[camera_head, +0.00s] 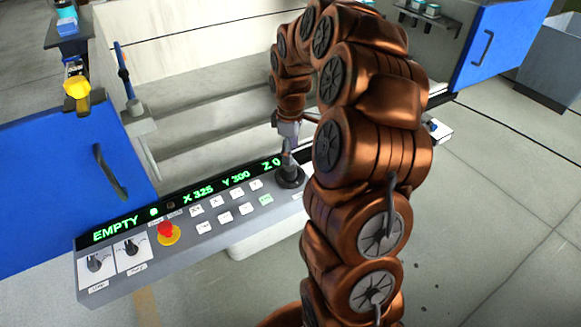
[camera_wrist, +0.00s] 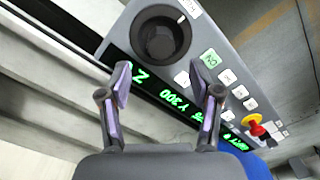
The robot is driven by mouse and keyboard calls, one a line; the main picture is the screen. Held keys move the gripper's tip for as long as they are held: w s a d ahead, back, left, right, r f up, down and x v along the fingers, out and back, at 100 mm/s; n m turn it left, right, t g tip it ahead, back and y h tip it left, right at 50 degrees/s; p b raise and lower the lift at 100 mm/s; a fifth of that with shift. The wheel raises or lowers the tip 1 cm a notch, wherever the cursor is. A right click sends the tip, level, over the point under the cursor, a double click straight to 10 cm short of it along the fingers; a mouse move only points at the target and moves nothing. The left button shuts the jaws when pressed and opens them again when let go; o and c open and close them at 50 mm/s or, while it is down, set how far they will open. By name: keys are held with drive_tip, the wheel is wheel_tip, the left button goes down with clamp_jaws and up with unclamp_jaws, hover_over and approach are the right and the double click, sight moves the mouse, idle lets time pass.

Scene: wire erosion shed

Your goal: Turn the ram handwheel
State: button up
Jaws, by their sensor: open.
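The ram handwheel, a black round knob (camera_head: 290,178), sits at the right end of the grey control panel (camera_head: 150,279). In the wrist view the knob (camera_wrist: 162,36) shows at the top, beyond my fingertips, with a small light mark on its rim. My gripper (camera_wrist: 164,84) is open and empty, its two fingers spread below the knob in that view. In the head view my gripper (camera_head: 287,150) is just above the knob, and I cannot tell whether it touches it. The green display (camera_head: 190,195) reads EMPTY, X 325, Y 300 and Z 0.
A red emergency button (camera_head: 167,233), several white buttons (camera_head: 220,216) and two dials (camera_head: 131,248) are on the panel. Blue doors (camera_head: 60,170) stand left and at the far right (camera_head: 495,45). My arm covers the panel's right surroundings. Concrete floor (camera_head: 490,230) is free at right.

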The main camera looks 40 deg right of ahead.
sight(290, 168)
drive_tip(key=shift+f+p, duration=1.05)
drive_tip(key=shift+f, duration=2.6)
drive_tip(key=shift+c, duration=0.3)
drive_tip(key=shift+a, duration=0.1)
drive_tip(key=c, duration=1.1)
